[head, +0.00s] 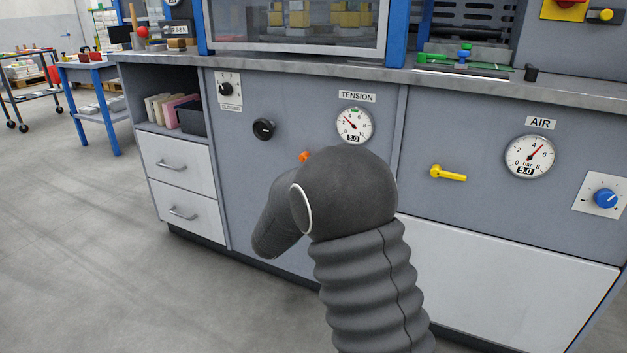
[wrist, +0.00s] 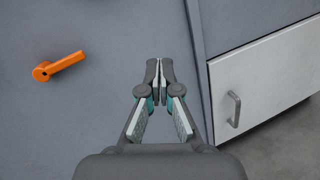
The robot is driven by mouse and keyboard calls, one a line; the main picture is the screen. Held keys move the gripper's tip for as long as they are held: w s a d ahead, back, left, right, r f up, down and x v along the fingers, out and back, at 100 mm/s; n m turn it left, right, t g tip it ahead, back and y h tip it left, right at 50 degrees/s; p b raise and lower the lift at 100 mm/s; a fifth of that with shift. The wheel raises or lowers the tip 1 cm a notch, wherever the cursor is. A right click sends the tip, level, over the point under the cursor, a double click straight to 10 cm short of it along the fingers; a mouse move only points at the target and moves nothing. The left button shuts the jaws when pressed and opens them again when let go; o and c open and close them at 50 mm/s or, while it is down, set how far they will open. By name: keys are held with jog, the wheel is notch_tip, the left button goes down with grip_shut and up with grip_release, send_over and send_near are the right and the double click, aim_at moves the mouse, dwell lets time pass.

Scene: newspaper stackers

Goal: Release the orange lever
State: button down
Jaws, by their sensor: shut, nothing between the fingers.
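The orange lever (wrist: 60,66) is on the grey cabinet panel in the wrist view, at the upper left. Its round hub is at the lower left and its handle points up and to the right there. In the head view only a small orange part (head: 305,156) shows above my arm, which hides the rest. My gripper (wrist: 158,66) is shut and empty in front of the panel, to the right of the lever in the wrist view and apart from it. My arm hides the gripper in the head view.
To the right are a yellow lever (head: 448,173), an AIR gauge (head: 529,157) and a blue knob (head: 605,198). White drawers (head: 182,173) stand at the left.

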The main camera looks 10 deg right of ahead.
jog(key=w+a+f+n+t+y+b, duration=0.1)
jog(key=w+a+f+n+t+y, duration=0.1)
jog(key=w+a+f+n+t, duration=0.3)
jog(key=w+a+f+n, duration=0.1)
jog(key=a, duration=0.3)
jog(key=shift+w+f+n+t+y, duration=0.3)
jog(key=shift+w+f, duration=0.05)
jog(key=shift+f, duration=0.05)
jog(key=w+d+r, duration=0.5)
jog(key=w+r, duration=0.1)
jog(key=w, duration=0.1)
jog(key=shift+w+d+r+b, duration=0.25)
jog(key=shift+w+d+b, duration=0.05)
jog(key=shift+w+d, duration=0.1)
jog(key=shift+a+r, duration=0.15)
